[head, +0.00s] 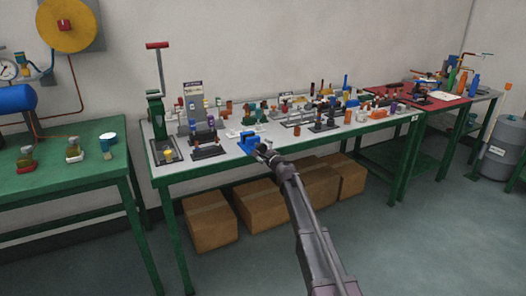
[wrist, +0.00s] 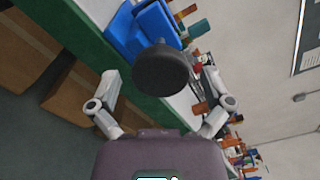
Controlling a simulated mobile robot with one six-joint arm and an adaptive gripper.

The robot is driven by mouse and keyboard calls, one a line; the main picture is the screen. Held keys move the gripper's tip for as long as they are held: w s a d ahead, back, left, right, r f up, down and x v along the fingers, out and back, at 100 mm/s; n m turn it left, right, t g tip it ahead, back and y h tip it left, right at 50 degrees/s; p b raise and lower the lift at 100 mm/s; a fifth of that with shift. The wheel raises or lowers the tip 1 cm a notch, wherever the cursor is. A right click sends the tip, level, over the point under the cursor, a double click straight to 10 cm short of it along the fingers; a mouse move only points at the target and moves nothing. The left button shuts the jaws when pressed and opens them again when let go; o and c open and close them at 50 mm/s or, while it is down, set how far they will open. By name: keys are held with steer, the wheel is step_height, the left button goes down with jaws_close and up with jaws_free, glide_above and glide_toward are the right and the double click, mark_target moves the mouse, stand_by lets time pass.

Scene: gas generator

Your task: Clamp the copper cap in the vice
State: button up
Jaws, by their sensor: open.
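The blue vice (head: 246,143) sits at the front edge of the grey-topped workbench, and its blue body (wrist: 146,27) fills the top of the wrist view. A dark round knob (wrist: 161,68) is in front of the vice in the wrist view. My gripper (head: 263,151) is at the vice's near side; in the wrist view its two fingers (wrist: 160,74) are spread on either side of the knob, apart from it. Several copper or brown pieces stand on the bench, one of them a small reddish cylinder (head: 297,130); I cannot tell which is the copper cap.
The grey bench top (head: 215,170) is crowded with small parts and fixtures. A green press (head: 156,115) stands at its left end. Cardboard boxes (head: 209,222) lie below. A green table (head: 60,178) is at left, a red-topped one (head: 430,103) at right. Open floor lies in front.

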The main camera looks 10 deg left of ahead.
stand_by(0.5)
steer(key=shift+n, duration=2.8)
steer(key=c, duration=1.1)
steer(key=shift+m, duration=1.4)
steer(key=shift+m, duration=1.4)
